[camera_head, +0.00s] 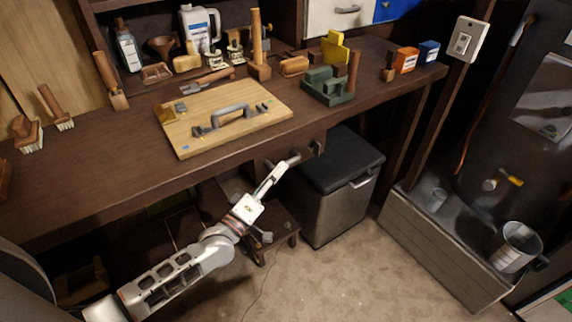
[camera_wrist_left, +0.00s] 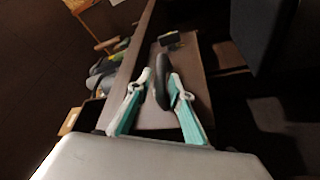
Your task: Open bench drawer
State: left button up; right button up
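The dark brown bench (camera_head: 75,195) runs across the head view, with a drawer (camera_head: 312,138) under its front edge. My left gripper (camera_head: 290,161) is at the drawer front. In the left wrist view, a dark curved handle (camera_wrist_left: 161,77) lies between the fingertips of my left gripper (camera_wrist_left: 162,78), in front of the brown drawer front (camera_wrist_left: 195,75). The fingers are apart, close on both sides of the handle. I cannot tell whether they press on it. My right gripper is not in view.
A board with a metal handle (camera_head: 270,98) lies on the bench above the drawer. A grey bin with a dark lid (camera_head: 340,205) stands to the right of my gripper. A low wooden stool (camera_head: 284,226) is beneath. Carpet (camera_head: 330,285) in front is clear.

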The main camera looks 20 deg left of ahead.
pick_arm(q)
jog(key=shift+x, duration=1.75)
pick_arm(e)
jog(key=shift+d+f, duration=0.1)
pick_arm(q)
grip_shut()
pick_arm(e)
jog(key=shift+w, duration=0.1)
